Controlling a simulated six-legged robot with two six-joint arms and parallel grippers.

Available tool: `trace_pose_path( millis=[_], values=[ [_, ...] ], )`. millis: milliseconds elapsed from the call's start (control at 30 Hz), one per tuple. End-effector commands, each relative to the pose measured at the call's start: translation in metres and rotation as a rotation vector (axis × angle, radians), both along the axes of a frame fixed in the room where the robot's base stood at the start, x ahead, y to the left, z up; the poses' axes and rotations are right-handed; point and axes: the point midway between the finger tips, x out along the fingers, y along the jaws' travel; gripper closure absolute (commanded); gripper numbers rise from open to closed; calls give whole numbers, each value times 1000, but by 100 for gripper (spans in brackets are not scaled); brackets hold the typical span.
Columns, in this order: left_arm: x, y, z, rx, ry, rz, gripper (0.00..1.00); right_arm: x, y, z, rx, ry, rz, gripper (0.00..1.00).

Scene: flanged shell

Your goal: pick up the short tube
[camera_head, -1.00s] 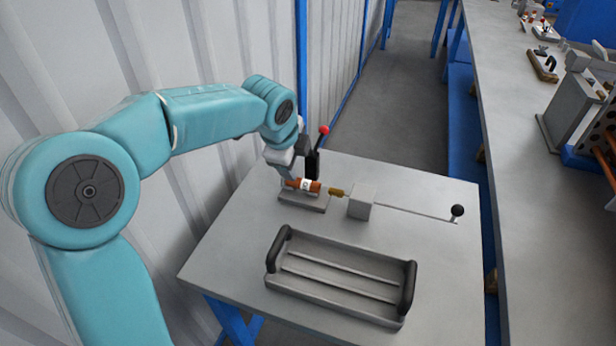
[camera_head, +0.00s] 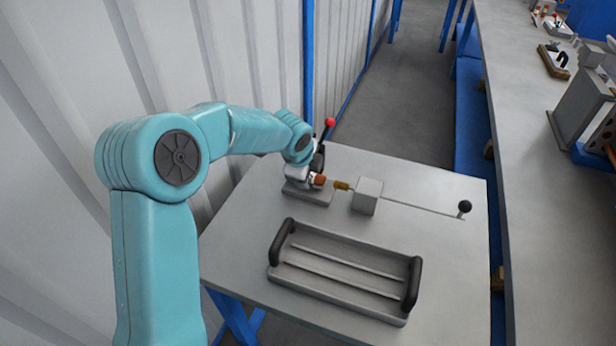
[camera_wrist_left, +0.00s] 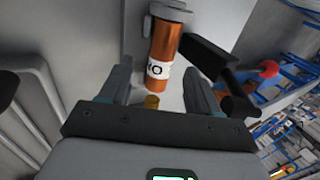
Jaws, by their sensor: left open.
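The short tube (camera_wrist_left: 165,50) is orange-copper with a white label band and a flanged end, seen in the left wrist view. In the head view only its orange end (camera_head: 318,180) shows beside my gripper; the rest is hidden. It lies on a grey fixture block (camera_head: 318,198) on the table. My left gripper (camera_wrist_left: 157,80) is open, with one finger on each side of the tube's near, labelled end. It also shows in the head view (camera_head: 303,177), over the fixture. I cannot tell whether the fingers touch the tube. My right gripper is not in view.
A black lever with a red knob (camera_head: 330,122) stands behind the fixture. A brass tip (camera_head: 342,186) points at the tube from a grey block (camera_head: 367,195) with a long rod. An empty grey tray (camera_head: 340,300) with black handles is in front. A corrugated wall is at left.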

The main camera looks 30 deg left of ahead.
Motion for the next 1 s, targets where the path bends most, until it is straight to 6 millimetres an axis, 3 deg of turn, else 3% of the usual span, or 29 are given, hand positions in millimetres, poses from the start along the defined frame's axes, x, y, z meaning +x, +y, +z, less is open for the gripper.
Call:
trace_pose_path(
  millis=[133, 400, 433, 600, 633, 1000],
  values=[
    [9, 2, -20, -2, 2, 1, 38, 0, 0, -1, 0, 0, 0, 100],
    [12, 3, -23, -1, 0, 0, 38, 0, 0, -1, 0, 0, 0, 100],
    [12, 3, -23, -1, 0, 0, 41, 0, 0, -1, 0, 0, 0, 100],
    [12, 3, -23, -1, 0, 0, 96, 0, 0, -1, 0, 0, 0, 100],
    [12, 3, -23, -1, 0, 0, 100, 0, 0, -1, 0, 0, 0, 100],
    [9, 2, -20, -1, -1, 0, 100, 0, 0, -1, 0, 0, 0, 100]
  ],
)
